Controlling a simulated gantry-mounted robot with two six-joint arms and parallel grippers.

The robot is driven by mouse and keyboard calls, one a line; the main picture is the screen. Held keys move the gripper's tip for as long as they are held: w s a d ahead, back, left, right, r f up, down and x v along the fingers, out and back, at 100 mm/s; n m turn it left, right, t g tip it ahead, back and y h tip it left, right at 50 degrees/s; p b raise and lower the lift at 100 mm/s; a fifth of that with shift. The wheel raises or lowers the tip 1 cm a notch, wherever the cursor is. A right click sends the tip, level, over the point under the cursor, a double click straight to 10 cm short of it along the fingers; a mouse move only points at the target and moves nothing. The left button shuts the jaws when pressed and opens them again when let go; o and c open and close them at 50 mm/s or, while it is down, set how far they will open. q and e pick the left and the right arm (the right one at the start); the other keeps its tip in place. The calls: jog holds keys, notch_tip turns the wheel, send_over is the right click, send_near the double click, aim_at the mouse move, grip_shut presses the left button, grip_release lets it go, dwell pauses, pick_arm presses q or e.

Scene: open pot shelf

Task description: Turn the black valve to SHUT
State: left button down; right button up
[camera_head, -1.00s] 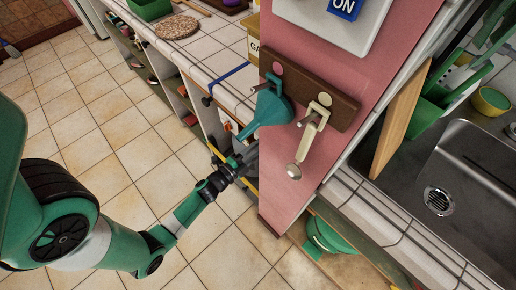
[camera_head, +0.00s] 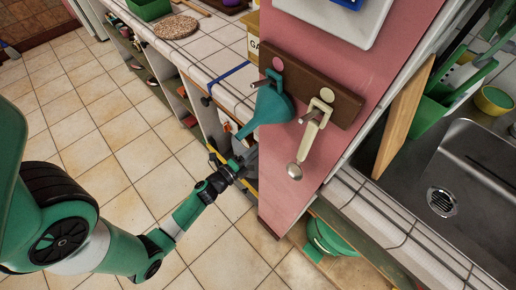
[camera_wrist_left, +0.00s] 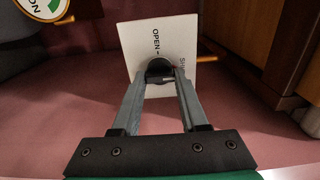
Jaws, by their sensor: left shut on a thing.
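The black valve (camera_wrist_left: 159,69) shows in the left wrist view as a small dark knob on a white plate (camera_wrist_left: 133,35). The plate reads OPEN, and beside my right-hand finger a second word, partly covered, looks like SHUT. My left gripper (camera_wrist_left: 162,82) has its two fingers closed on the valve from either side. The exact pointing of the valve is hard to read. In the head view my left gripper (camera_head: 245,160) is at the left side of the pink pillar (camera_head: 285,190), and the valve is hidden there. My right gripper is in no view.
A teal funnel (camera_head: 270,107) and a cream ladle (camera_head: 309,137) hang from a brown hook board (camera_head: 337,97) above my gripper. A round dial (camera_wrist_left: 40,8) is at the wrist view's upper left. A tiled counter (camera_head: 212,60) runs behind; a sink (camera_head: 470,175) is right.

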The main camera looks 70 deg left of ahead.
pick_arm(q)
jog(key=shift+c, duration=2.2)
grip_release()
jog(key=p+v, duration=0.3)
jog(key=v, duration=0.8)
jog(key=shift+s+p, duration=0.3)
